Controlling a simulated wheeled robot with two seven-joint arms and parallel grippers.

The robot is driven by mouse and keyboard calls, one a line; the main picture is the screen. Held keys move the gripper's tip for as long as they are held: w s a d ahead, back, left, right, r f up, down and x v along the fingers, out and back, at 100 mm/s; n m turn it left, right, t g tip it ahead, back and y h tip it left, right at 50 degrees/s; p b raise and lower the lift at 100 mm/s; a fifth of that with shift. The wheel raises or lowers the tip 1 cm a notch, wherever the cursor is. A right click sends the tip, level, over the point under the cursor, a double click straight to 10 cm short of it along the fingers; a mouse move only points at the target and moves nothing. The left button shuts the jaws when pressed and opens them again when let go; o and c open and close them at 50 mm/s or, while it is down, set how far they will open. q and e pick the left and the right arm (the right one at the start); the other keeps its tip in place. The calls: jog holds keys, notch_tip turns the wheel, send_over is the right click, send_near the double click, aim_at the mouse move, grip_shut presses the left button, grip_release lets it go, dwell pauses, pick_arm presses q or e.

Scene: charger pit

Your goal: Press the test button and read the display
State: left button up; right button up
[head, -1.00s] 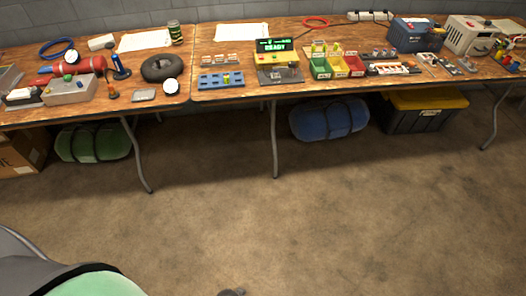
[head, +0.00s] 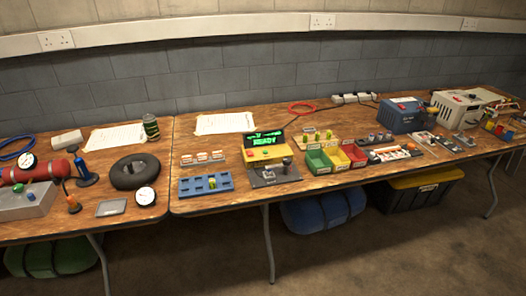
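A tester with a dark display (head: 265,141) stands near the middle of the long table, with green lettering that reads READY under a smaller line too small to read. Neither of my grippers is in view.
Green, yellow and red bins (head: 318,163) stand right of the tester. A blue charger box (head: 402,115) and a beige unit (head: 468,106) are farther right. A black tyre-like ring (head: 122,174) and a gauge (head: 145,196) lie left. The floor in front is clear.

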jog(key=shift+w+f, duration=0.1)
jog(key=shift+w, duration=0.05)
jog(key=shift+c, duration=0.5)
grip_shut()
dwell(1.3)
